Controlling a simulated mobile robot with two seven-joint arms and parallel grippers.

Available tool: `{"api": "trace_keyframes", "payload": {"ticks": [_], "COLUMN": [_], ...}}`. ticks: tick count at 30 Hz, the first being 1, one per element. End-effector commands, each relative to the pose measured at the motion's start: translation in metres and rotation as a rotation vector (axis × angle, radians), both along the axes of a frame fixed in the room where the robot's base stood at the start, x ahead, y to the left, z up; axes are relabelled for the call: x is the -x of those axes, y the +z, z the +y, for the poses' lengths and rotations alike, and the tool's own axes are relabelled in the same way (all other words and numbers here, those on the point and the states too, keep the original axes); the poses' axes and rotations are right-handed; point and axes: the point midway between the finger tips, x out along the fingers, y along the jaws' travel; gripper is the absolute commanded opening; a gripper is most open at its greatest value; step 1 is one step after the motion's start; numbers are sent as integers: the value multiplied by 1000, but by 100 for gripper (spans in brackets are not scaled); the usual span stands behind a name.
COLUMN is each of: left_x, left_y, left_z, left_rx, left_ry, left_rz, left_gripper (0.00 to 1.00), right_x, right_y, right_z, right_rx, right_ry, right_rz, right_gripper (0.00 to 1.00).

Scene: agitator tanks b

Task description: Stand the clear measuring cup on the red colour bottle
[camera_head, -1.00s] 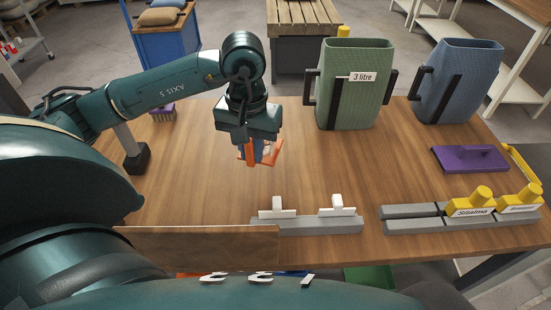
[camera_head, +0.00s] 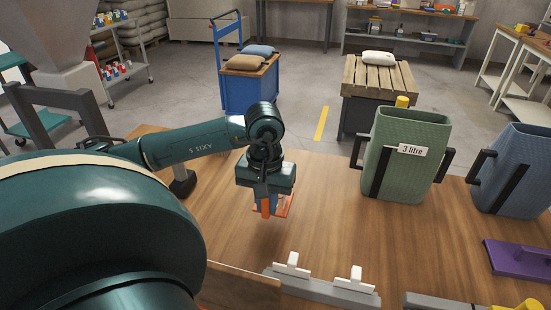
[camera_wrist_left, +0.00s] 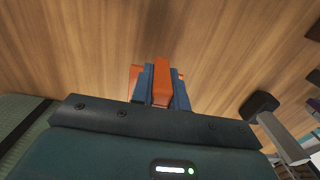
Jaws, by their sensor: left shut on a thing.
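I cannot make out the clear measuring cup in either view. Small red, white and blue items (camera_head: 115,69) stand on a trolley at the far left; they are too small to tell whether one is the red colour bottle. My left gripper (camera_head: 268,206) is above the wooden table, pointing down, shut on an orange thing (camera_head: 284,203). In the left wrist view the orange thing (camera_wrist_left: 161,85) shows between and beside the blue fingers. Its full shape is partly hidden by the gripper. My right gripper is in neither view.
A green tank (camera_head: 405,155) labelled "3 litre" and a blue tank (camera_head: 518,172) stand right of the gripper. A purple handled tool (camera_head: 518,259) lies at the right. A grey rail with white clips (camera_head: 325,287) lies in front. Bare table (camera_head: 320,230) lies between.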

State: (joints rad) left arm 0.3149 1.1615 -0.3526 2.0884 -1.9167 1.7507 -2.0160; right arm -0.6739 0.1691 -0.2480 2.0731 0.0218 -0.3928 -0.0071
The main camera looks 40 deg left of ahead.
Motion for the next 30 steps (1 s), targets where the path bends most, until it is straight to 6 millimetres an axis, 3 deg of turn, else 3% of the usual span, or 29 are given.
{"api": "trace_keyframes", "payload": {"ticks": [12, 24, 25, 30], "left_x": [0, 0, 0, 0], "left_y": [-48, -56, -56, -54], "left_z": [-1, 0, 0, 0], "left_rx": [2, -1, 0, 1], "left_ry": [1, -1, -1, 0], "left_rz": [1, -2, -1, 0], "left_gripper": [0, 0, 17, 31], "right_x": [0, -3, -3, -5], "right_y": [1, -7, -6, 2], "right_z": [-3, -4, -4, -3], "right_rx": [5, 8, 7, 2], "right_ry": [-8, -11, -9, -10], "right_rz": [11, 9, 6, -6], "right_gripper": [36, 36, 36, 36]}}
